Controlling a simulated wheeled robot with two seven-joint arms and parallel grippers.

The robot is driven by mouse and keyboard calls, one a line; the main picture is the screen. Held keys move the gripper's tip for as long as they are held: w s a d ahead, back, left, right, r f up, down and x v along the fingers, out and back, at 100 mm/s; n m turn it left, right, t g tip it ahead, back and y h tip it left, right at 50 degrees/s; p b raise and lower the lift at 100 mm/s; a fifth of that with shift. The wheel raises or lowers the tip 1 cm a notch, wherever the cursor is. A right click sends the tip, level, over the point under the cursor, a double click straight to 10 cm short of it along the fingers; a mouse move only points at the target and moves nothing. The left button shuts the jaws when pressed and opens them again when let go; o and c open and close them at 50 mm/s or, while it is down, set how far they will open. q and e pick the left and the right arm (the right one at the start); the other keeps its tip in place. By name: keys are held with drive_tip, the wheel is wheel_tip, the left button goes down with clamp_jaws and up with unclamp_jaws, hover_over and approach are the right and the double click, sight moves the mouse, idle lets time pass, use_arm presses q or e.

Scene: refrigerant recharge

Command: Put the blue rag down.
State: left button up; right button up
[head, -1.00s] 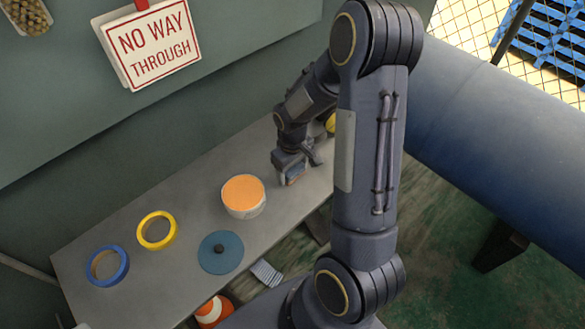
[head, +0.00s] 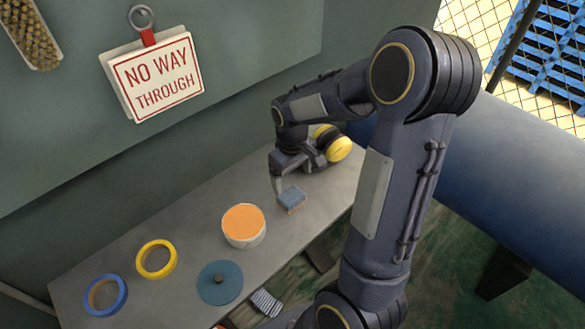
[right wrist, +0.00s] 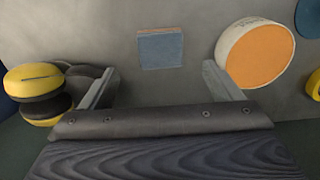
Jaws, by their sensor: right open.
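The blue rag (head: 291,198), a small folded square with a tan edge, lies flat on the grey bench. It also shows in the right wrist view (right wrist: 160,49), beyond the fingertips and apart from them. My right gripper (head: 290,181) is open and empty, just behind the rag in the head view. Its two spread fingers show in the right wrist view (right wrist: 161,72) with nothing between them. My left gripper is not in view.
An orange-topped white round tub (head: 243,226) stands left of the rag on the bench (head: 190,215). Yellow-and-black ear defenders (head: 334,144) lie behind my right gripper. A yellow ring (head: 142,267), a blue ring (head: 92,307) and a blue disc (head: 220,283) are further left.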

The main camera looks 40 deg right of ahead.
drive_tip(key=s+a+r+m+t+y, duration=0.1)
drive_tip(key=s+a+r+t+y, duration=0.1)
drive_tip(key=s+a+r, duration=0.3)
drive_tip(key=s+a+r+m+t+y, duration=0.1)
drive_tip(key=s+a+r+t, duration=0.2)
drive_tip(key=s+a+r, duration=0.3)
drive_tip(key=s+a, duration=0.2)
drive_tip(key=s, duration=0.3)
drive_tip(key=shift+m+t+y, duration=0.3)
drive_tip(key=shift+m+y, duration=0.1)
drive_tip(key=shift+r+p, duration=0.5)
drive_tip(key=shift+r, duration=0.05)
